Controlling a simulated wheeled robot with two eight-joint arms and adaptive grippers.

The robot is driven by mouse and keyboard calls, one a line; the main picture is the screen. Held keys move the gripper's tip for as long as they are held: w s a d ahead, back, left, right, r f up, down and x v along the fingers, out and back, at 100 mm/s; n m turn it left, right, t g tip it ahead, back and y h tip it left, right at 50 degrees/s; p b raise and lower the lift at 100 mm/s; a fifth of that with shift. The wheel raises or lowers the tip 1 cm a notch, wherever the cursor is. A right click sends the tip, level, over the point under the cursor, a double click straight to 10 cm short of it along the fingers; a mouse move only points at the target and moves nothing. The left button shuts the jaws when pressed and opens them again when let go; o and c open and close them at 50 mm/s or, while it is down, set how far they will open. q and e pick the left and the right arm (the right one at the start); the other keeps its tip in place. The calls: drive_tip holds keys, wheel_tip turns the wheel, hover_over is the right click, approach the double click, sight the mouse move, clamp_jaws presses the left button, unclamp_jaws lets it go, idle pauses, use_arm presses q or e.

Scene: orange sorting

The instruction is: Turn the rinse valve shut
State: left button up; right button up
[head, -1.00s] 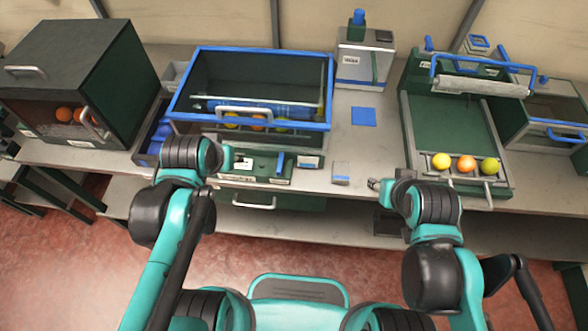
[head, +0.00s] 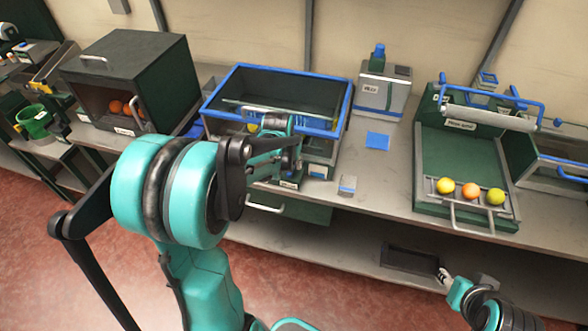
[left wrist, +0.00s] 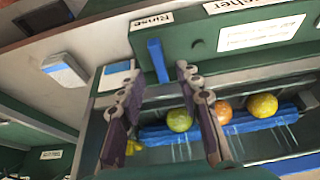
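The rinse valve's blue lever (left wrist: 158,60) shows in the left wrist view, beside the "Rinse" label on the green washer panel (left wrist: 200,45). My left gripper (left wrist: 160,72) is open, its two fingertips on either side of the lever's lower end in that view; I cannot tell whether they touch it. In the head view my left gripper (head: 292,158) is at the front of the blue-rimmed washer (head: 290,72), and my arm hides most of the panel and the lever. My right gripper (head: 443,276) is low at the right, away from the washer; its fingers are too small to judge.
A green tray (head: 455,170) with three fruits stands at the right. A blue pad (head: 378,140) and a small grey-blue block (head: 348,185) lie on the worktop between.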

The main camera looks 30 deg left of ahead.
sight(291, 166)
use_arm(q)
drive_tip(key=x, duration=0.3)
drive_tip(key=shift+f+b, duration=0.1)
drive_tip(key=shift+b, duration=0.3)
clamp_jaws()
drive_tip(key=shift+m, duration=0.4)
drive_tip(key=m+h, duration=0.1)
drive_tip(key=m, duration=0.1)
drive_tip(key=m+h, duration=0.1)
drive_tip(key=m, duration=0.2)
drive_tip(key=shift+a, duration=0.2)
drive_tip(key=m+h, duration=0.1)
drive_tip(key=m, duration=0.2)
drive_tip(key=m+g+h, duration=0.1)
drive_tip(key=m, duration=0.2)
drive_tip(key=shift+a+p, duration=0.1)
drive_tip(key=shift+p, duration=0.2)
